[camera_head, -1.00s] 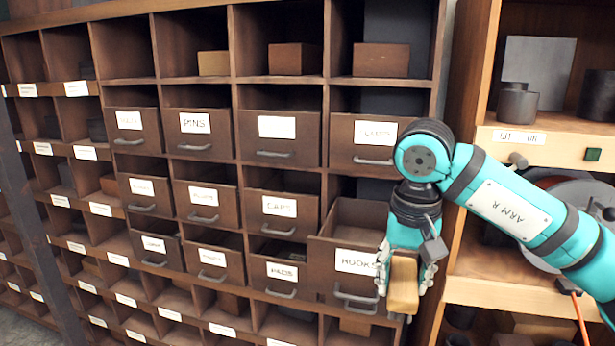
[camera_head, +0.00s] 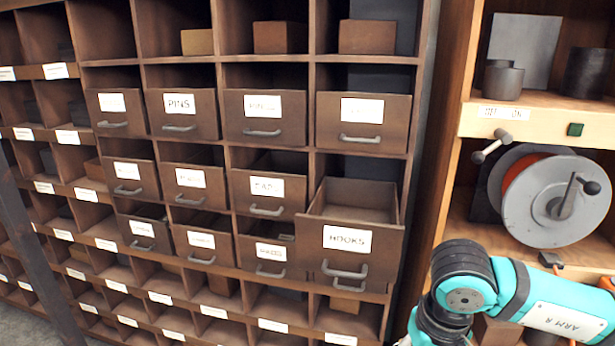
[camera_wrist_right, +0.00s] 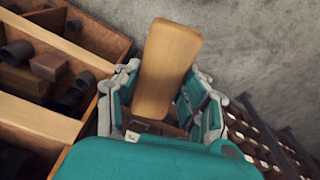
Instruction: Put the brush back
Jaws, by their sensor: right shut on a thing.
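The brush shows as a plain tan wooden block (camera_wrist_right: 168,68) in the right wrist view, and its bristles are not visible. My right gripper (camera_wrist_right: 165,100) is shut on it, with fingers on both sides. In the head view my right arm (camera_head: 465,290) enters from the lower right, and its gripper is cut off by the bottom edge. The HOOKS drawer (camera_head: 352,241) is pulled out from the cabinet, and the part of its inside that shows looks empty. My left gripper is not in view.
A wooden cabinet (camera_head: 225,55) of cubbies and labelled drawers fills the left and middle. Brown blocks (camera_head: 366,37) stand in upper cubbies. On the right, a shelf unit (camera_head: 530,120) holds dark cylinders and an orange cable reel (camera_head: 550,200). A grey surface (camera_wrist_right: 265,60) shows in the wrist view.

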